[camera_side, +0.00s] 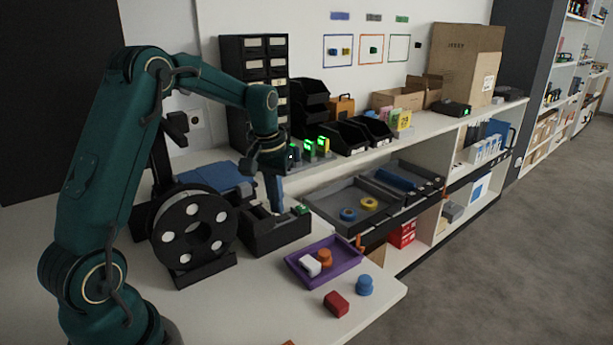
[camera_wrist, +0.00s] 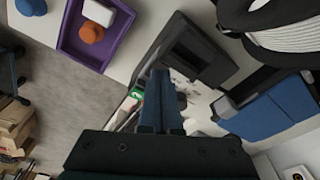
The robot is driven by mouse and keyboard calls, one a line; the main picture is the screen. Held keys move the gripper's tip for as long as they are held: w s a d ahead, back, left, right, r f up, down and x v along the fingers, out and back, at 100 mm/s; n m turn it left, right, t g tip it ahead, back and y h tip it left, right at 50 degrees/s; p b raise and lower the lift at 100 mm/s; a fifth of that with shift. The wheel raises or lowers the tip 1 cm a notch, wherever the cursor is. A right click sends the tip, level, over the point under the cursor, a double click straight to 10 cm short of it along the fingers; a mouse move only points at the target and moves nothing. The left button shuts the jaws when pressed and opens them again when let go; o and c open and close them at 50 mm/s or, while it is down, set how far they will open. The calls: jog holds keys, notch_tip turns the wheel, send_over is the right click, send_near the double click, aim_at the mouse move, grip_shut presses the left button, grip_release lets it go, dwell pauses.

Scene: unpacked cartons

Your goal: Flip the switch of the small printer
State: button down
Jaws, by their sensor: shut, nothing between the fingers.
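A small black box-shaped device (camera_side: 275,236), which looks like the small printer, stands on the white bench beside the spool. It also shows in the wrist view (camera_wrist: 208,52). A small green-lit part (camera_side: 302,209) shows at its back right corner in the side view; I cannot tell whether this is the switch. My gripper (camera_side: 277,207) points down at the back of the device, with its blue fingers together and empty. In the wrist view the shut fingers (camera_wrist: 160,82) reach beside the device. They hide part of it, and contact cannot be told.
A black spool with white discs (camera_side: 194,232) stands close to the left. A purple tray (camera_side: 340,249) holds a white and an orange piece. A red block (camera_side: 336,304) and a blue knob (camera_side: 364,285) lie in front of it. A grey tray (camera_side: 345,203) is at the right.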

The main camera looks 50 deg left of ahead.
aim_at(278, 218)
jog(key=shift+f, duration=0.7)
jog(key=shift+r, duration=3.6)
jog(key=shift+d, duration=0.1)
